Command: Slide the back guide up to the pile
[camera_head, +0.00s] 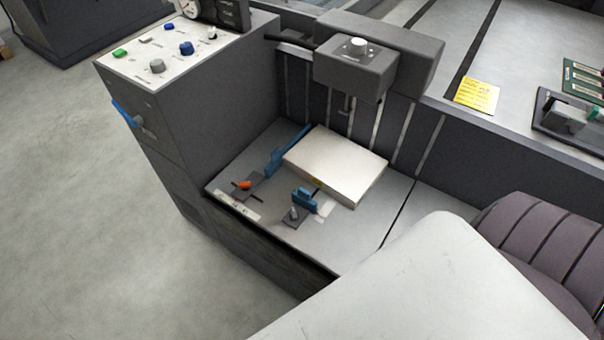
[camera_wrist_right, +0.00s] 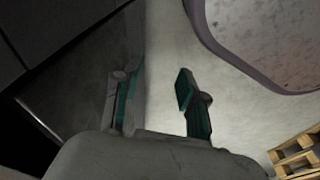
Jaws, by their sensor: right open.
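The pile (camera_head: 335,165) is a flat white stack lying on the grey feed table (camera_head: 350,237) in the head view. A short blue guide (camera_head: 305,200) stands at its near side, with a small gap between them, beside a grey knob (camera_head: 293,214) on a dark plate. A long blue guide (camera_head: 287,151) runs along the pile's left side, with an orange knob (camera_head: 245,185) near its front end. The frames do not label which is the back guide. My right gripper (camera_wrist_right: 152,80) is open and empty above pale floor in the right wrist view. My left gripper is not in view.
A control cabinet (camera_head: 190,110) with coloured knobs rises left of the feed table. A dark head unit (camera_head: 355,68) overhangs the pile's far side. A yellow note (camera_head: 477,95) lies on the right-hand top. A wooden pallet (camera_wrist_right: 297,155) shows in the wrist view.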

